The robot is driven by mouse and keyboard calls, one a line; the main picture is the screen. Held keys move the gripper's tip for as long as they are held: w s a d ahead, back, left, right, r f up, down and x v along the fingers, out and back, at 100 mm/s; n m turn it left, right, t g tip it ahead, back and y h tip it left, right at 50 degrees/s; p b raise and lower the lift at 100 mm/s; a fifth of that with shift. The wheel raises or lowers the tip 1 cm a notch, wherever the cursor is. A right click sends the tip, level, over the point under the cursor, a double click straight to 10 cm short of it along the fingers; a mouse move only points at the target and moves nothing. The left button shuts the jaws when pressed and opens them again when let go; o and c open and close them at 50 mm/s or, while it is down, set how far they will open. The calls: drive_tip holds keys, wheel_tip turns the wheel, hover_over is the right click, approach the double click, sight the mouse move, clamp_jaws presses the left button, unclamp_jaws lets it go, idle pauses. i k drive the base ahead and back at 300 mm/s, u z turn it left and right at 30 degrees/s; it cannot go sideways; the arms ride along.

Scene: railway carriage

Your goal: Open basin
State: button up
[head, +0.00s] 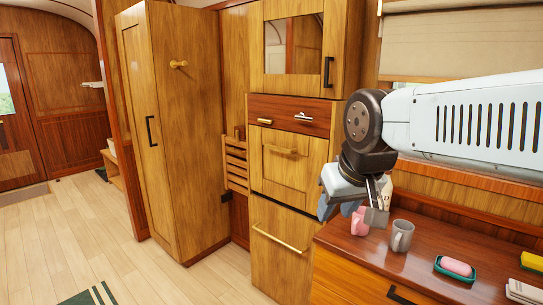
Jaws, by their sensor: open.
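A tall wooden cabinet stands mid-view. Its square middle panel (287,170) is closed and flush, with a wooden bar handle (283,151) near its top. I cannot tell for certain that this panel is the basin. Above it is a dark red drawer front (275,117) with a brass pull and a silver pull. Below it is a closed lower front (280,270) with a long brass bar (281,240). My gripper (352,212) is open, pointing down, to the right of the middle panel and apart from its handle. I see nothing held between its fingers.
Under my gripper, a counter (425,285) holds a pink cup (360,222), grey mug (401,238), soap on a green dish (455,269), a yellow sponge (532,261) and folded cloth (525,291). A closed wardrobe (185,140) stands left. The floor (190,279) before the cabinets is clear.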

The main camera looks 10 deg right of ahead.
sight(286, 166)
drive_tip(key=k, duration=1.15)
drive_tip(key=u, duration=0.3)
drive_tip(key=i, duration=0.6)
drive_tip(key=u, duration=0.5)
drive_tip(key=i, duration=1.55)
drive_tip(key=z, duration=0.35)
